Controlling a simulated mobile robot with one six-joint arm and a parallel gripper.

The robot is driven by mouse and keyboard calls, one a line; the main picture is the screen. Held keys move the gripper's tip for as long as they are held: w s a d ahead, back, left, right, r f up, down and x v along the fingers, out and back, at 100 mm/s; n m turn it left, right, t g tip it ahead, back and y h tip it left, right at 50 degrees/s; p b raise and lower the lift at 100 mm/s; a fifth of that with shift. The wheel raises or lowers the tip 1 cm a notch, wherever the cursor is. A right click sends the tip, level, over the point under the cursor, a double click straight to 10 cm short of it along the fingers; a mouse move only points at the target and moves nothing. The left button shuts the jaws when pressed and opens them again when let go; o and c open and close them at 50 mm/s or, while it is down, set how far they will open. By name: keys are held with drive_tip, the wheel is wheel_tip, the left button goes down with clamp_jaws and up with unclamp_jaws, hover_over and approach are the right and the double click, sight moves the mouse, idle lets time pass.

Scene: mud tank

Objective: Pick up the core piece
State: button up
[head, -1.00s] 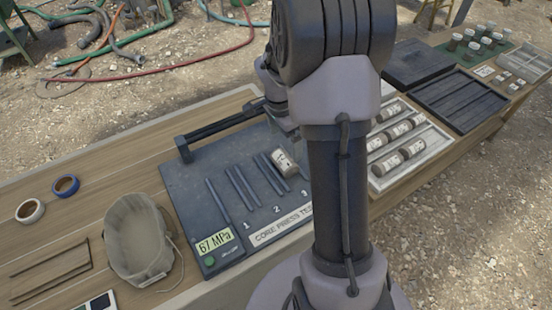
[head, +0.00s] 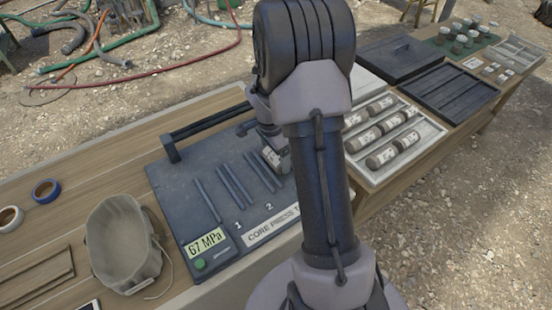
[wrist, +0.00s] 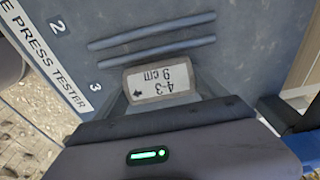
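The core piece (head: 270,157) is a short grey-brown cylinder with a white label, lying on the dark core press tester (head: 180,197) near the third pair of slots. In the wrist view the core piece (wrist: 161,79) shows its label, "4-3 9 cm", upside down, just in front of my gripper (wrist: 161,100). My gripper (head: 277,145) is down at the core piece in the head view, partly hidden by my arm. Grey shapes flank the core piece in the wrist view, but whether the fingers press on it is not clear.
A white tray (head: 437,139) of labelled cores stands right of my arm. A black slatted tray (head: 450,97) lies beyond it. A cloth bag (head: 122,243) and tape rolls (head: 46,191) lie at the left. The tester's black bar handle (head: 205,126) rises behind the slots.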

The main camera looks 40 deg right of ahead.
drive_tip(key=c, duration=1)
drive_tip(key=shift+r, duration=0.15)
